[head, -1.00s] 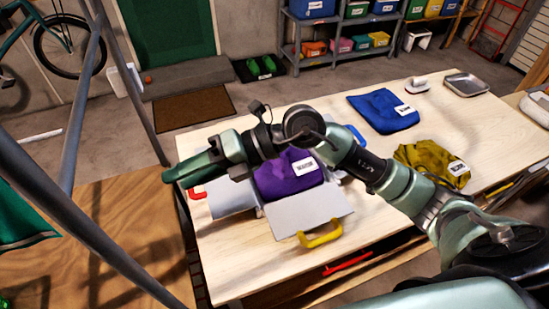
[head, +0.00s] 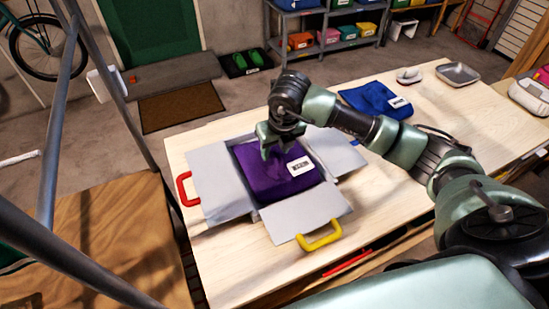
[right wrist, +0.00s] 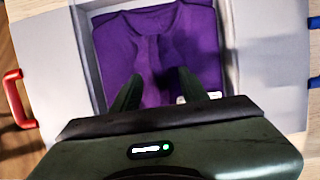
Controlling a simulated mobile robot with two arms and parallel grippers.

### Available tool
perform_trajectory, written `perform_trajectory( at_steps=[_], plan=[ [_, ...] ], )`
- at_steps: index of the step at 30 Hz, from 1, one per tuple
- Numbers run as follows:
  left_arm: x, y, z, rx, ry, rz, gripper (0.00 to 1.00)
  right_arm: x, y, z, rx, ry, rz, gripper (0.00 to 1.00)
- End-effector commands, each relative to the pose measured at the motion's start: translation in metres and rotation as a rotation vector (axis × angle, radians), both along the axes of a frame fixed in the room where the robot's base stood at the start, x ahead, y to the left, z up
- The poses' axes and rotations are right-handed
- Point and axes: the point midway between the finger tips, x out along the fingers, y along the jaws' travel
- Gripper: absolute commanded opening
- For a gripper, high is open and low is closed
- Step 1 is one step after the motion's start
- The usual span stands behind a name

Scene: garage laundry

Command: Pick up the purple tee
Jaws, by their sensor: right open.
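The purple tee (head: 262,180) lies folded in a shallow grey box with its flaps (head: 222,181) spread open on the table. A white label (head: 300,166) is on the tee's right side. My right gripper (head: 270,152) points down over the tee's far part, open, with nothing between its fingers. In the right wrist view the two fingers (right wrist: 157,88) stand apart over the purple tee (right wrist: 160,45); I cannot tell whether they touch it. The left gripper is not in view.
The box has a red handle (head: 186,188) at left and a yellow handle (head: 320,238) at front. A blue garment (head: 374,99) and a metal tray (head: 458,74) lie farther back on the table (head: 400,205). Grey posts cross the left side.

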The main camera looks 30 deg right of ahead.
Motion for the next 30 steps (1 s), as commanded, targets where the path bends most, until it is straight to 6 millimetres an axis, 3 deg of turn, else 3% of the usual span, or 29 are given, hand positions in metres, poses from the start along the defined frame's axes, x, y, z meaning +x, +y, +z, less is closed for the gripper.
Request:
perform_trajectory(
  at_steps=[3, 10, 11, 15, 30],
  plan=[
    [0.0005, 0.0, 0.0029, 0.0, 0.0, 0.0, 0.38, 0.0023, -0.0001, -0.0096, 0.0, 0.001, 0.0, 0.44],
    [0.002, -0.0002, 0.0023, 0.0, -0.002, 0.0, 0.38, 0.0029, 0.0001, -0.0118, 0.001, 0.0, 0.001, 0.44],
    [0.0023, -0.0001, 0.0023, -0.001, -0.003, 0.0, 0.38, 0.0028, 0.0001, -0.0117, 0.001, 0.0, 0.001, 0.38],
    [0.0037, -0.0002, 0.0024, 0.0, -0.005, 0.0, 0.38, 0.0028, 0.0001, -0.0115, 0.001, 0.0, 0.001, 0.0],
    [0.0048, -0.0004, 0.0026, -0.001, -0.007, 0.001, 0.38, 0.003, 0.0, -0.011, 0.001, -0.001, 0.001, 0.0]
  ],
)
